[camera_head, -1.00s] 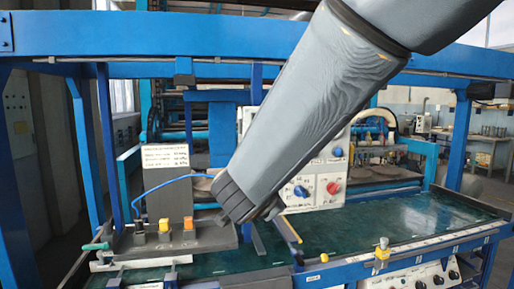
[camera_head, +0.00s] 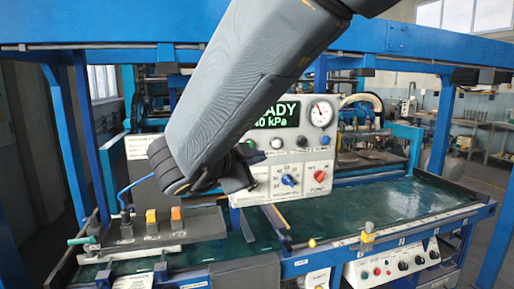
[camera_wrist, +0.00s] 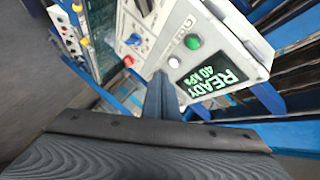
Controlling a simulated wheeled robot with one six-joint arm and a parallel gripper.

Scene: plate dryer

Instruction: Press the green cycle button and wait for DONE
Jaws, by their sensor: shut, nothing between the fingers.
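The control panel (camera_head: 285,165) stands on the teal table, partly hidden by my arm in the head view. Its dark display (camera_wrist: 212,76) shows READY and 40 kPa in green in the wrist view. The green button (camera_wrist: 193,42) is in clear view beside the display in the wrist view; only an edge of green shows beside my arm in the head view. My gripper (camera_wrist: 160,96) is shut and empty. In the wrist view its tips appear near the panel face, below the green button and a white button (camera_wrist: 175,62). I cannot tell any contact.
A blue knob (camera_head: 289,180), a red knob (camera_head: 320,176) and a round gauge (camera_head: 320,113) are on the panel. A dark block with yellow and orange caps (camera_head: 151,216) stands at the left. Blue frame bars cross overhead. The teal table (camera_head: 380,205) is clear at right.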

